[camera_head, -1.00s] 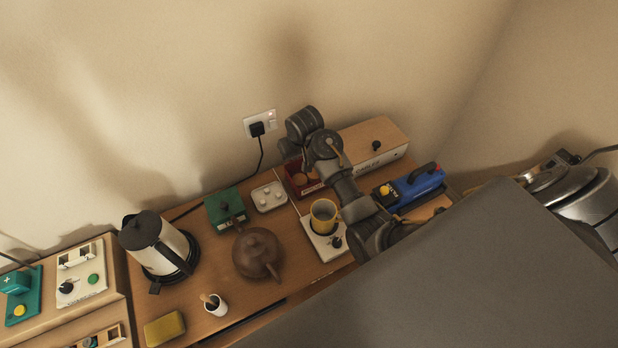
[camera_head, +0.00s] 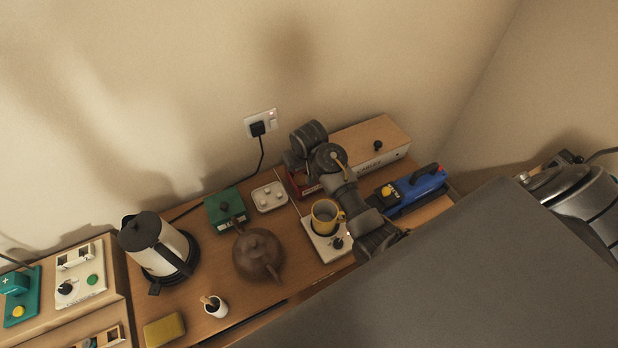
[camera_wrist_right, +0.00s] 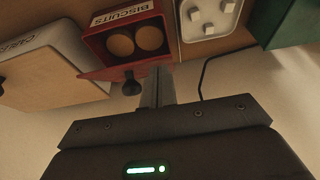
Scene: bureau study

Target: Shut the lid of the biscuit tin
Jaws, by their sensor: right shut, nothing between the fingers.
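The red biscuit tin (camera_wrist_right: 95,48) is open in the right wrist view, with two round biscuits (camera_wrist_right: 136,40) inside and a BISCUITS label on its front wall. Its red lid (camera_wrist_right: 110,73) stands up at the wall side, seen nearly edge-on, with a black knob (camera_wrist_right: 131,86) on its outer face. My right gripper (camera_wrist_right: 157,72) is shut and empty, its fingers beside the knob at the lid's edge; I cannot tell if they touch. In the head view my right arm covers much of the tin (camera_head: 293,183), and the fingers are hidden. My left gripper is not in view.
A white-fronted box with a wooden top (camera_head: 368,143) stands right of the tin, a white tray with knobs (camera_head: 269,197) left. A yellow mug (camera_head: 324,213) is close to my arm. A blue device (camera_head: 415,188), brown teapot (camera_head: 258,255) and kettle (camera_head: 160,250) stand nearby.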

